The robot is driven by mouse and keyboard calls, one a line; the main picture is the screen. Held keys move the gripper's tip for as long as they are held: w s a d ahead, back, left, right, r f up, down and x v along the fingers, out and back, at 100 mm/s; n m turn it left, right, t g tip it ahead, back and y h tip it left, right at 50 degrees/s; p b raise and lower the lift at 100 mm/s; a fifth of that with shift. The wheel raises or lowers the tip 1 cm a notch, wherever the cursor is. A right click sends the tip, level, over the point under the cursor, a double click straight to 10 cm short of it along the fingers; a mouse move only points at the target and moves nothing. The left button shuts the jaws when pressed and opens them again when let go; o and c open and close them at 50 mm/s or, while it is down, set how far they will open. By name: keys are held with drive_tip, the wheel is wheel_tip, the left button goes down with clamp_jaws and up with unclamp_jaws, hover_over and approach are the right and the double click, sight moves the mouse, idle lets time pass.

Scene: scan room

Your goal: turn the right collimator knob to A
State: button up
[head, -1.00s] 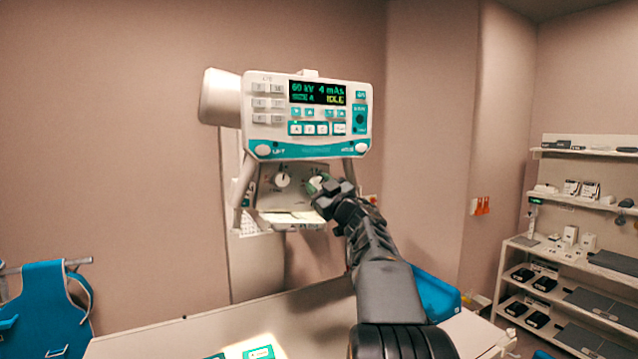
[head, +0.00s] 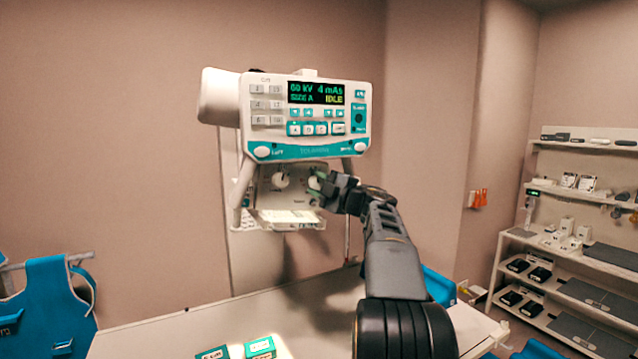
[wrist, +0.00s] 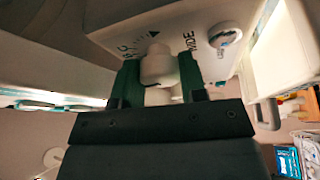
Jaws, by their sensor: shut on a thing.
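The right collimator knob (wrist: 157,64) is white and sits on the pale collimator panel (wrist: 190,22). In the wrist view my gripper (wrist: 160,82) has its green fingers on either side of this knob, shut on it. Printed marks, a small black triangle and the word "WIDE" show on the panel by the knob. In the head view my gripper (head: 322,184) covers most of the right knob. The left collimator knob (head: 281,180) is white and free; it also shows in the wrist view (wrist: 225,38). The right knob's exact setting is hard to read.
The white and teal control console (head: 306,118) with a lit display hangs just above the collimator. A table (head: 200,330) with small teal boxes (head: 259,347) lies below. Shelves (head: 580,260) stand at the right, and a blue apron (head: 48,300) hangs at the left.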

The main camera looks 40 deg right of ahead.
drive_tip(key=shift+n, duration=0.3)
drive_tip(key=o, duration=0.9)
drive_tip(key=b+v, duration=0.4)
drive_tip(key=v, duration=0.9)
drive_tip(key=shift+s+d+f+b, duration=0.1)
drive_tip(key=shift+s+d+b, duration=0.05)
drive_tip(key=shift+s+b, duration=0.2)
drive_tip(key=shift+d, duration=0.1)
